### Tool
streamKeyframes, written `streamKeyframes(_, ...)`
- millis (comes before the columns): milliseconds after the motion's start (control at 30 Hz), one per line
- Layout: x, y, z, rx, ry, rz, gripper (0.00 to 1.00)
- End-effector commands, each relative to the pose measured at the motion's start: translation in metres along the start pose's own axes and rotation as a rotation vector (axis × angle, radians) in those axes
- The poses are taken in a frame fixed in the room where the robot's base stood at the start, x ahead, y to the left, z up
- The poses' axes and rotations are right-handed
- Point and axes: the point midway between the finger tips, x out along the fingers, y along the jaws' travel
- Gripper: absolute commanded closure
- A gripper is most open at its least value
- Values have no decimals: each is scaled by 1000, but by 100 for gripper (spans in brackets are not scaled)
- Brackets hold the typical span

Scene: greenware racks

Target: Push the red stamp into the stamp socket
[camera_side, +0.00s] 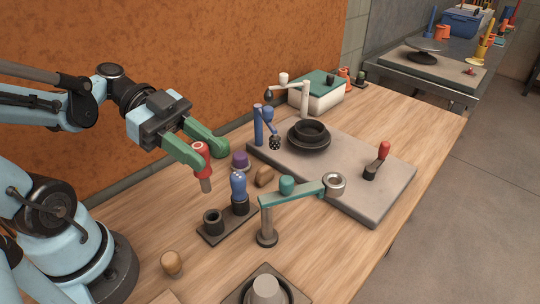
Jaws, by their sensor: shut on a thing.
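My gripper (207,152) has green fingers and is shut on the stamp's upper part. It holds the stamp almost upright, in the air. Below it is a dark base with an open, empty-looking black socket (213,220), apart from the stamp's lower end. A blue stamp (239,186) stands in the other black holder on the same base. The bottom of the socket's hole is hidden in shadow.
A teal swing arm (292,194) on a post stands right of the base. A purple-topped piece (240,160) and a brown piece (264,177) lie behind. A grey slab (350,165) carries a black bowl (309,135) and a red-handled tool (383,153). A wooden knob (171,263) stands in front.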

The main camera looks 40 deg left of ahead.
Motion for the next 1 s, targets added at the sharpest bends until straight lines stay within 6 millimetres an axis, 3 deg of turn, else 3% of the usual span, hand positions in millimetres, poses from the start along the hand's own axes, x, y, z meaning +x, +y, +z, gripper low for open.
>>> streamKeyframes(467,0,0,1,1,6,0,100)
streamKeyframes(1000,16,-1,40,1,6,0,100)
